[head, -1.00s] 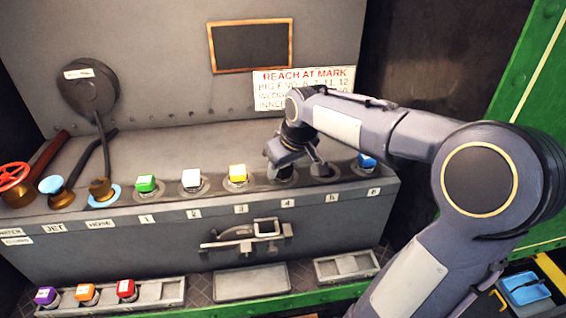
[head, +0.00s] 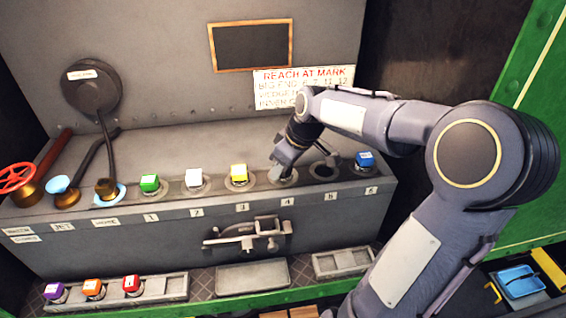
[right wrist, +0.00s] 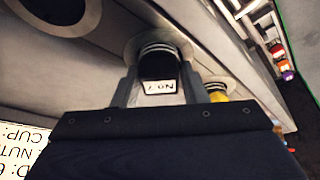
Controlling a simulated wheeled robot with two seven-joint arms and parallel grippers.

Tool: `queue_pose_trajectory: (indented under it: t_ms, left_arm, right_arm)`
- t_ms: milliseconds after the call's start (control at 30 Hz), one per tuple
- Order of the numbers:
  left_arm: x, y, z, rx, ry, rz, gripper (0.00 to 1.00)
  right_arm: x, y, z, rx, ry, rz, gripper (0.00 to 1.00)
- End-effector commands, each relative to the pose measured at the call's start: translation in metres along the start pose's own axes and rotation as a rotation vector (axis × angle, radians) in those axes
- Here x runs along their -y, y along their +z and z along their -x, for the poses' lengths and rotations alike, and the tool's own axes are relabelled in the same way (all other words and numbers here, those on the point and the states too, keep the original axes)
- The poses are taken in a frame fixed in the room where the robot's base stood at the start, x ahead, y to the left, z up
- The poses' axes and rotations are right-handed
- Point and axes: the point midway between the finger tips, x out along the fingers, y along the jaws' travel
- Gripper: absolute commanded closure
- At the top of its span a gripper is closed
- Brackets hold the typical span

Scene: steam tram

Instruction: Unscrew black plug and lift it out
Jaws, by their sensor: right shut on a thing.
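The black plug (right wrist: 158,65) shows in the right wrist view, with a white tag reading "No 7" on its near side. It stands between the two fingers of my right gripper (right wrist: 160,86), which is shut on it. A pale round socket rim surrounds the plug's far end; how deep the plug sits is unclear. In the head view my right gripper (head: 283,164) reaches down at the socket marked 4, and the gripper hides the plug there. My left gripper is not in view.
An empty dark hole (head: 324,171) lies just right of the gripper, then a blue plug (head: 364,160). Yellow (head: 238,174), white (head: 194,179) and green (head: 149,183) plugs stand left. Below are an empty tray (head: 252,280) and a tray with three coloured plugs (head: 164,288).

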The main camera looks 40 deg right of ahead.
Motion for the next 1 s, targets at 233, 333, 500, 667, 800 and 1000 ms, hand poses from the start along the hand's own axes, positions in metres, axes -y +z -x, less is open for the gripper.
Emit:
queue_pose_trajectory:
  t_ms: [233, 333, 500, 667, 800, 1000]
  left_arm:
    - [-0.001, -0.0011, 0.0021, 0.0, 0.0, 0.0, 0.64]
    - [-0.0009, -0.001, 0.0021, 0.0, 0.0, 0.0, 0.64]
    - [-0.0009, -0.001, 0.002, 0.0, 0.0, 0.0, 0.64]
    - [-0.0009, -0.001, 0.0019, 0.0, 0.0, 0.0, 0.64]
    - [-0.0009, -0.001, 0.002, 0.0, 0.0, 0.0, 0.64]
    - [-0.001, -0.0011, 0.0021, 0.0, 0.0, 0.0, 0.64]
  right_arm:
    - [-0.0002, -0.0008, 0.0001, -0.002, -0.087, 0.209, 0.97]
    - [0.0001, -0.0006, 0.0001, -0.002, -0.091, 0.219, 0.97]
    - [0.0002, -0.0006, 0.0, -0.001, -0.095, 0.228, 0.97]
    - [0.0001, -0.0005, 0.0002, 0.0, -0.128, 0.309, 0.97]
    - [0.0, -0.0003, 0.0003, 0.0, -0.127, 0.309, 0.97]
    - [-0.0002, -0.0026, 0.0044, -0.002, -0.125, 0.309, 0.97]
